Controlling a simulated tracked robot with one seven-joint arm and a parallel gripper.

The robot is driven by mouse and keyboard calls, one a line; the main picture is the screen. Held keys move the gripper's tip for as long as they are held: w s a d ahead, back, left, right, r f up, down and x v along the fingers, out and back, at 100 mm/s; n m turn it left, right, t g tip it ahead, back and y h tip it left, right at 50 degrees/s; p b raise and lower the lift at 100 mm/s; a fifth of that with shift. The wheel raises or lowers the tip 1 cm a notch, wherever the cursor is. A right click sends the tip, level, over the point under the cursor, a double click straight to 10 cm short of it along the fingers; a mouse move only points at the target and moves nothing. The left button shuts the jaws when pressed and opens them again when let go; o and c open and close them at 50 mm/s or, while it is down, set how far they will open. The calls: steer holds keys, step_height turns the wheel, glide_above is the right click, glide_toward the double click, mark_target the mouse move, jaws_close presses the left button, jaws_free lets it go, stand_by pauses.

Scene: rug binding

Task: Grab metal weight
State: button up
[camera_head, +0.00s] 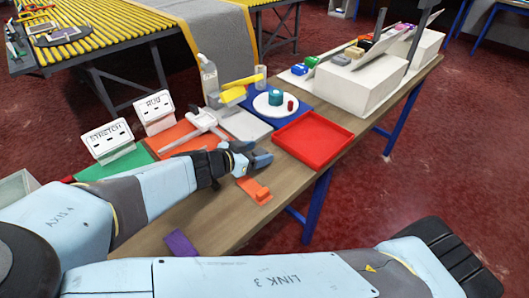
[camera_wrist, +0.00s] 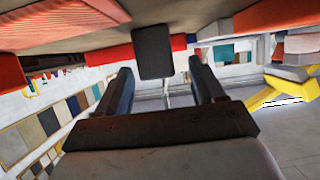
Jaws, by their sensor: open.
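A dark grey upright block (camera_wrist: 152,52), which looks like the metal weight, shows in the wrist view. It lies ahead of my gripper (camera_wrist: 160,68), in the gap between its two fingers. The picture is upside down, with the tabletop at the top. The fingers are apart, and no contact with the block is visible. I cannot clearly tell the weight from my dark fingers there.
A red tray (camera_head: 312,140) lies just right of my gripper. An orange piece (camera_head: 254,190) lies in front of it and a purple piece (camera_head: 180,243) nearer. A blue mat (camera_head: 262,94) with a white disc, signs and a white tool (camera_head: 200,122) stand behind. Bare wood (camera_head: 215,220) is clear nearer the front.

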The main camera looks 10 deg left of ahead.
steer(key=shift+c, duration=0.3)
jaws_close()
stand_by(0.4)
